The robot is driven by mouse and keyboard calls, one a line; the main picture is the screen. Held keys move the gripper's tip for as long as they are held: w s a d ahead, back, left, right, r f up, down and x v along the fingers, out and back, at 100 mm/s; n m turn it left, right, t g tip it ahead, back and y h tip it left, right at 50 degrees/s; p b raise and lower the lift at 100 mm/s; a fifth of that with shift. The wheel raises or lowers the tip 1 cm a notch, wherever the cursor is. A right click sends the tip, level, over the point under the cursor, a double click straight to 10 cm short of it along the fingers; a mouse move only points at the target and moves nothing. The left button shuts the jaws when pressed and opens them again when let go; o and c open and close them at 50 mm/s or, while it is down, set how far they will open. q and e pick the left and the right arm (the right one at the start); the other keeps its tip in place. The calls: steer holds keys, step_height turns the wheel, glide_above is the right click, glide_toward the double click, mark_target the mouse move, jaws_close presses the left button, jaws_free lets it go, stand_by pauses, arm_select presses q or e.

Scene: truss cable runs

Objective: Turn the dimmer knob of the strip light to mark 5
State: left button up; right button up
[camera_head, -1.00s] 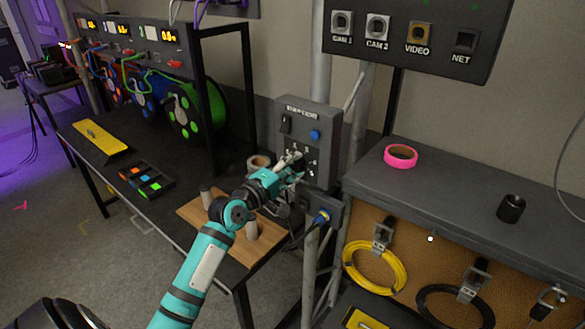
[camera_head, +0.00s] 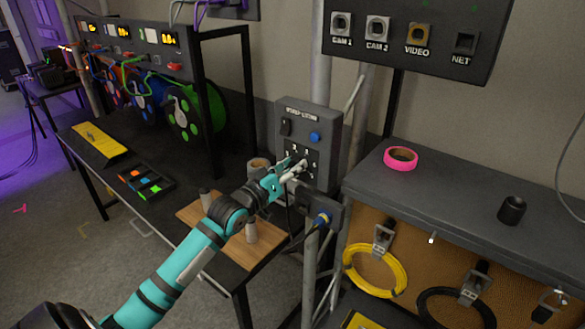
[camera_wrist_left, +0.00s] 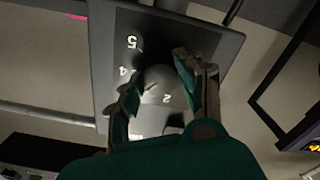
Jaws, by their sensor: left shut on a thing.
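The grey strip-light control box (camera_head: 325,112) is mounted upright on a pole and carries a dial with number marks on its front. My left gripper (camera_head: 297,170) is at the lower part of this front. In the left wrist view, the round grey dimmer knob (camera_wrist_left: 160,78) sits between the two fingers of my left gripper (camera_wrist_left: 158,86), which are closed around it. The marks 5 and 4 show left of the knob, and a 2 shows below it. I cannot clearly tell which mark the knob points at. My right gripper is in neither view.
A black switch (camera_head: 286,127) and a blue button (camera_head: 315,137) sit above the dial. A cable with a blue connector (camera_head: 322,218) is below. A wooden board (camera_head: 218,235) with grey posts lies under my arm. A shelf with pink tape (camera_head: 401,158) stands at right.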

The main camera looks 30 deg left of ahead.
arm_select(q)
steer(key=shift+f+m+p, duration=0.2)
steer(key=shift+m+p, duration=0.2)
steer(key=shift+m, duration=8.3)
steer(key=o, duration=1.1)
steer(key=shift+o, duration=0.2)
steer(key=shift+r, duration=0.1)
